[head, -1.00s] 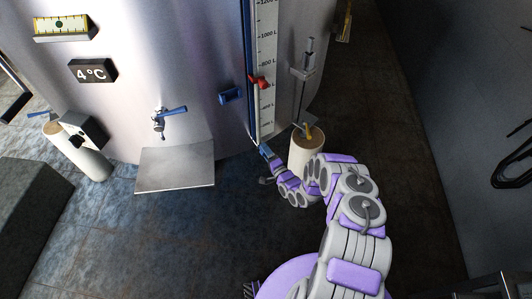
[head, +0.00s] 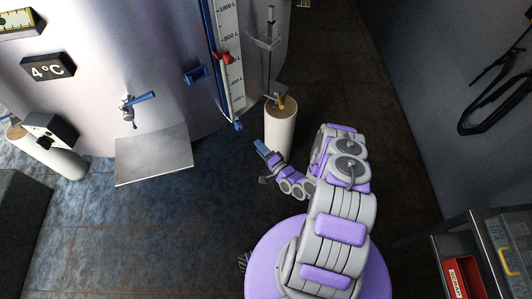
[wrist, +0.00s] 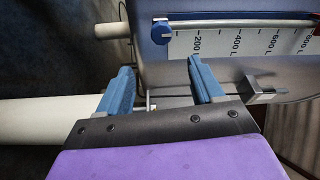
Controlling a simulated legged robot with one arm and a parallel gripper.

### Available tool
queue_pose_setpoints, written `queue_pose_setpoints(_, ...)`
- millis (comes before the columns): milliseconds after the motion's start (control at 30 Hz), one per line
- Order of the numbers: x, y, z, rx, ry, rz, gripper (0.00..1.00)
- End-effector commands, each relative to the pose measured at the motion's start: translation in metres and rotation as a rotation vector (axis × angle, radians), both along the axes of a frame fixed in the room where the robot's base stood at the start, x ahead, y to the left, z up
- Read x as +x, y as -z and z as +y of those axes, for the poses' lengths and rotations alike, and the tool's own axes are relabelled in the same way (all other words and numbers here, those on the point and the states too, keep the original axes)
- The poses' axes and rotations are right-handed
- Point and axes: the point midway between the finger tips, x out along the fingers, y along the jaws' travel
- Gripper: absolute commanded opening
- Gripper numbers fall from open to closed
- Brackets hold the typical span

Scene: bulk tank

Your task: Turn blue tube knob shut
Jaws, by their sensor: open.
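The blue tube knob (head: 238,126) sits at the bottom end of the blue gauge tube beside the litre scale (head: 230,55) on the steel tank. In the wrist view the knob (wrist: 161,32) shows at the upper middle, at the left end of the tube. My gripper (head: 261,148) is open and empty, below and to the right of the knob in the head view. Its two blue fingers (wrist: 158,85) stand apart in the wrist view, with the knob beyond them. The fingers and the knob are apart.
A white cylindrical leg (head: 280,127) stands just right of my gripper. A red marker (head: 223,57) sits on the scale. A blue-handled tap (head: 137,104) is above a steel plate (head: 152,154) at left. A trolley with a red box (head: 463,278) stands lower right.

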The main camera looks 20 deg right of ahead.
Motion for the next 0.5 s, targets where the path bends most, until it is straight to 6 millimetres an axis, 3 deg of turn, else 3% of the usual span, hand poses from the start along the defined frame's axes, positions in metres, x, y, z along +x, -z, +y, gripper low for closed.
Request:
queue_pose_setpoints(200, -0.025, 0.002, -0.01, 0.0, 0.001, 0.001, 0.67)
queue_pose_setpoints(500, -0.032, 0.002, -0.011, -0.001, 0.0, 0.0, 0.67)
